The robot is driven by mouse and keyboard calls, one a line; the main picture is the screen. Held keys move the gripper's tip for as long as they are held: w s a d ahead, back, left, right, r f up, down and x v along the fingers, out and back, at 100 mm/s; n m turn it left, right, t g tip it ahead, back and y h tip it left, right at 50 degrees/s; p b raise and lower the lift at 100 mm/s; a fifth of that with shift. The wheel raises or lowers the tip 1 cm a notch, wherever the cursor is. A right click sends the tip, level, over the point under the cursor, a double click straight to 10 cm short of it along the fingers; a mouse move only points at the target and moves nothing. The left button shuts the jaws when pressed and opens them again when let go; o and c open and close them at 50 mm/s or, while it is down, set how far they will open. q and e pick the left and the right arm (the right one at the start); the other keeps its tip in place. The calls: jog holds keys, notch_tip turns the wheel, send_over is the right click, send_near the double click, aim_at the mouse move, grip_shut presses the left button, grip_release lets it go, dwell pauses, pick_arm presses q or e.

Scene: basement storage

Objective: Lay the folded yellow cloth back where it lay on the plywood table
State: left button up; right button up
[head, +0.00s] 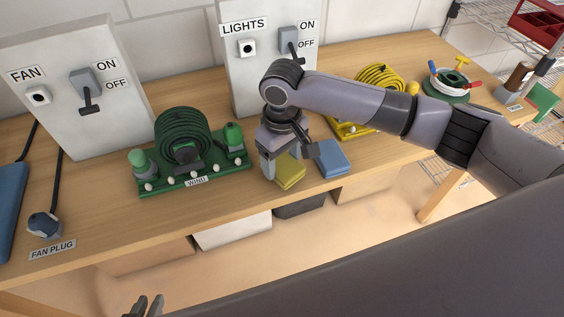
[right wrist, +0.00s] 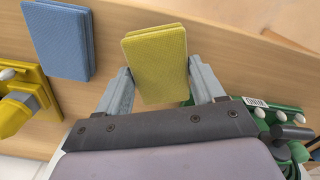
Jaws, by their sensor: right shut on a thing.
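The folded yellow cloth (head: 290,173) is at the front part of the plywood table (head: 90,220), left of a folded blue cloth (head: 333,158). My right gripper (head: 288,162) is shut on the yellow cloth from above. In the right wrist view the yellow cloth (right wrist: 156,62) sits between the two fingers (right wrist: 159,72), with the blue cloth (right wrist: 60,40) apart at left. I cannot tell whether the yellow cloth touches the tabletop. My left gripper (head: 144,306) shows only partly at the bottom edge of the head view, away from the table.
A green hose rack (head: 195,175) stands left of the yellow cloth; a yellow cable rack (head: 380,85) stands behind my right arm. The FAN (head: 60,110) and LIGHTS (head: 245,75) panels stand at the back. Bins (head: 232,232) sit below the table. Bare tabletop lies around the cloths.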

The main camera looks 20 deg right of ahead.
aim_at(282, 164)
jog(key=shift+f, duration=0.95)
jog(key=o, duration=0.9)
jog(key=shift+o, duration=0.2)
jog(key=shift+r, duration=0.1)
notch_tip(282, 164, up, 12)
